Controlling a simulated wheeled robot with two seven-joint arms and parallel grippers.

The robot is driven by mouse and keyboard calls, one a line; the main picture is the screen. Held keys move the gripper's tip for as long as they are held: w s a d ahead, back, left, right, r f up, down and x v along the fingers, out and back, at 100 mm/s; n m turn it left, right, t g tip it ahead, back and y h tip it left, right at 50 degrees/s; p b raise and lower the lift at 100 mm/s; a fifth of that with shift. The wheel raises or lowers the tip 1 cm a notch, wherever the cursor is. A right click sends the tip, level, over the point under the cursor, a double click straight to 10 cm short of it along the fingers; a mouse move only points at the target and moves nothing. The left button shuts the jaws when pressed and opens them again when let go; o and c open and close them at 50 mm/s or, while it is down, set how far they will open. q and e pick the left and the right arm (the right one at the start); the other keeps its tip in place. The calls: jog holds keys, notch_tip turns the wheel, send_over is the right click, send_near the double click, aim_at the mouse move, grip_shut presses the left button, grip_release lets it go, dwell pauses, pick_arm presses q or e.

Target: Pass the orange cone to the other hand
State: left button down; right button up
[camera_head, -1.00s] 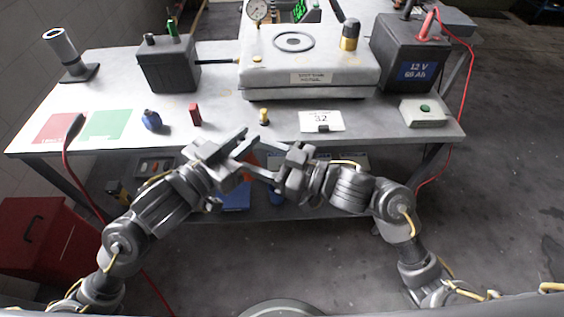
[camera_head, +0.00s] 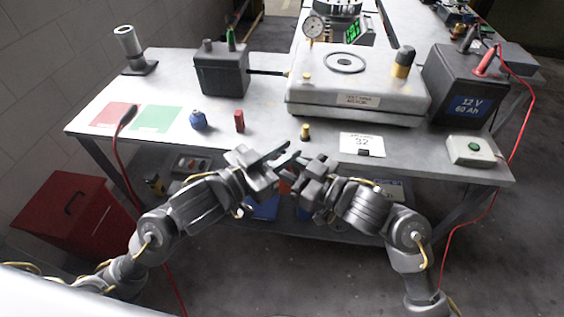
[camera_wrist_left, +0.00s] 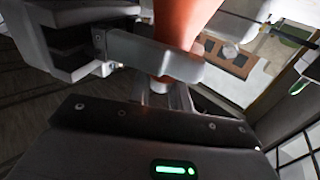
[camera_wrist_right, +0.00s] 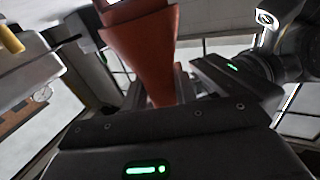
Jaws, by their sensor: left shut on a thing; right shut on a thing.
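The orange cone (camera_head: 287,178) is mostly hidden behind my grippers in the head view. It fills the upper middle of the left wrist view (camera_wrist_left: 182,20) and of the right wrist view (camera_wrist_right: 146,55). My left gripper (camera_head: 277,155) and my right gripper (camera_head: 299,163) meet in front of the table's near edge. Both are shut on the cone, with their fingers close together. Whether the fingers touch each other cannot be told.
The grey table (camera_head: 270,120) stands just beyond my grippers. A blue object (camera_head: 198,121), a red block (camera_head: 239,121), a yellow peg (camera_head: 305,132) and a card marked 32 (camera_head: 362,144) are near its front. A red bin (camera_head: 75,215) stands at left.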

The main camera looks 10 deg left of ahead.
pick_arm(q)
jog(key=c, duration=1.2)
grip_release()
jog(key=shift+r, duration=0.1)
